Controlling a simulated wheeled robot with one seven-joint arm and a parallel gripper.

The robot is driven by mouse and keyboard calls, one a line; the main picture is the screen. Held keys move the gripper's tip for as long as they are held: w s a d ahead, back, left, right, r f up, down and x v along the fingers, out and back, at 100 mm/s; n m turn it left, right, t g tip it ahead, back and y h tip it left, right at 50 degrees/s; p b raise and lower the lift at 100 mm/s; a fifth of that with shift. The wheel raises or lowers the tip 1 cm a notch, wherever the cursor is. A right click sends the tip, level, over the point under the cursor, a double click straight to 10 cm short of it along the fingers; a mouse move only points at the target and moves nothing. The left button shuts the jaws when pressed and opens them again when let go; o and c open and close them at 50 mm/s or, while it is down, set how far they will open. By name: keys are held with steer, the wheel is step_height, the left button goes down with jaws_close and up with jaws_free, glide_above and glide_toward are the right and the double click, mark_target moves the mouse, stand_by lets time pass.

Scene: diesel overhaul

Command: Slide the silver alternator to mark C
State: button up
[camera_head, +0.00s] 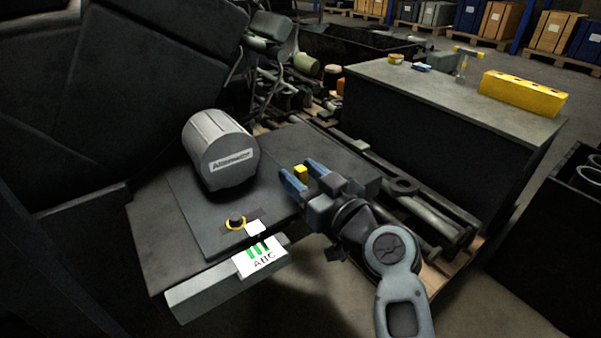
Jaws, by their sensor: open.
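The silver alternator (221,150) is a ribbed grey cylinder with a white "Alternator" label. It sits on a dark flat plate (195,215) on the bench, left of my gripper. My gripper (292,176) has blue fingers, is open and empty, and is apart from the alternator to its right. I cannot make out a separate mark C on the plate.
A dark cabinet (450,98) bears a yellow block (523,93) at the right. Metal rods and parts lie on a pallet behind my arm. A large dark machine (140,80) rises at the left.

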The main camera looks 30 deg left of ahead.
steer(key=v, duration=0.7)
steer(key=shift+p, duration=0.3)
